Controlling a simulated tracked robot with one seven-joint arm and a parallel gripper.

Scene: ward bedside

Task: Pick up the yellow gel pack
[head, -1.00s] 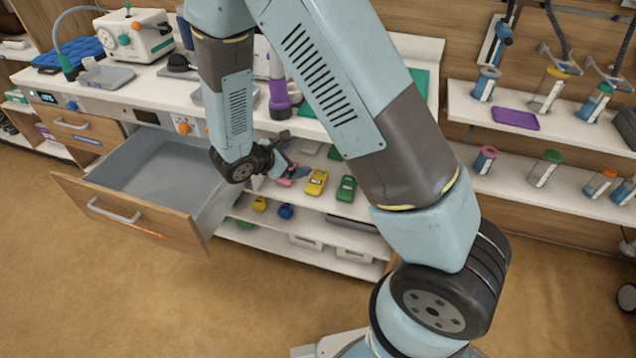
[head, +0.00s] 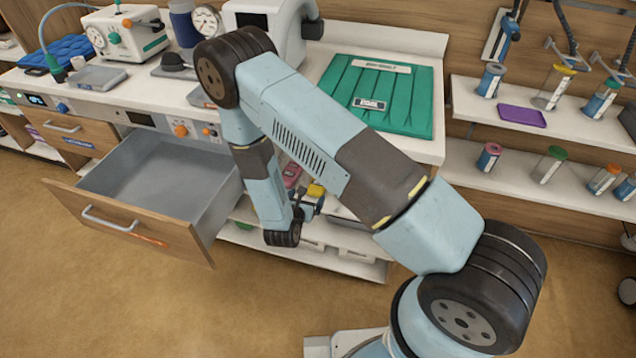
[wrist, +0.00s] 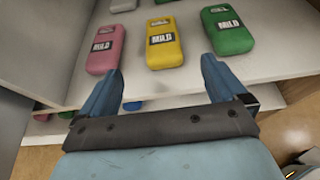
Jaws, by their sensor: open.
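The yellow gel pack (wrist: 165,45) lies on a white shelf in the wrist view, with a dark "MILD" label facing up. A pink gel pack (wrist: 104,48) lies to its left and a green gel pack (wrist: 227,30) to its right. My gripper (wrist: 158,78) is open and empty; its two blue fingers point toward the shelf, with the yellow pack ahead and between their lines, apart from it. In the head view, a bit of the yellow pack (head: 316,190) shows beside my wrist, and the pink one (head: 291,175) is partly hidden by my arm.
An open empty drawer (head: 160,180) juts out left of the shelves. Above is a counter with a green mat (head: 380,92) and a white machine (head: 125,35). More packs lie behind in the wrist view. A lower shelf (head: 340,262) holds pale bins.

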